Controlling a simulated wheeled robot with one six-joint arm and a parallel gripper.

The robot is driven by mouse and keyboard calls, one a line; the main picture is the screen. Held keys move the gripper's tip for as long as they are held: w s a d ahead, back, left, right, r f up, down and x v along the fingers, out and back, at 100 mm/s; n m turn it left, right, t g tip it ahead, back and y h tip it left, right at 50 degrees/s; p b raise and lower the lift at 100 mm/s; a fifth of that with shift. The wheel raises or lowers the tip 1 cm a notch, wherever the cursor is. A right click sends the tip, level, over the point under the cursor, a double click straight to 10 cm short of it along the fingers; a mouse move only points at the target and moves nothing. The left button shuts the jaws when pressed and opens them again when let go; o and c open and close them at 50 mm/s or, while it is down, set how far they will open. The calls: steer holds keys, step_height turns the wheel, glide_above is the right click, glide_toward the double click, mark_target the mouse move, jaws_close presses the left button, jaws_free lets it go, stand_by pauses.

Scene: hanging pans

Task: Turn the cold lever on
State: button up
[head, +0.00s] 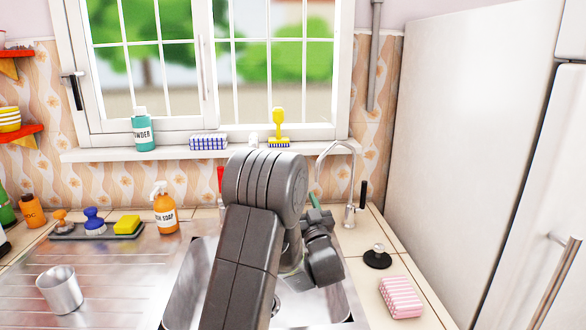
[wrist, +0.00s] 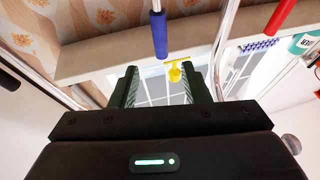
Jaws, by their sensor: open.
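The cold lever (wrist: 160,32), a blue grip on a thin metal stem, shows at the top middle of the wrist view. In the head view my arm hides it. My gripper (wrist: 161,82) is open, with its two dark green fingers apart and nothing seen between them but background. The blue grip lines up with the gap, just beyond the fingertips in the picture; I see no contact. The red lever (wrist: 283,14) is at the upper right of the wrist view, and its red tip (head: 220,178) shows left of my arm in the head view.
A slim chrome tap (head: 337,148) with a black handle stands right of my arm. The steel sink (head: 183,297) lies below. A yellow brush (head: 278,125) and a powder bottle (head: 142,132) stand on the windowsill. A black plug (head: 377,260) and pink sponge (head: 401,297) lie at right.

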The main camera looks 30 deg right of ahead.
steer(key=p+x, duration=0.2)
steer(key=x, duration=1.1)
steer(key=shift+w+r, duration=0.15)
steer(key=shift+w, duration=0.05)
jaws_close()
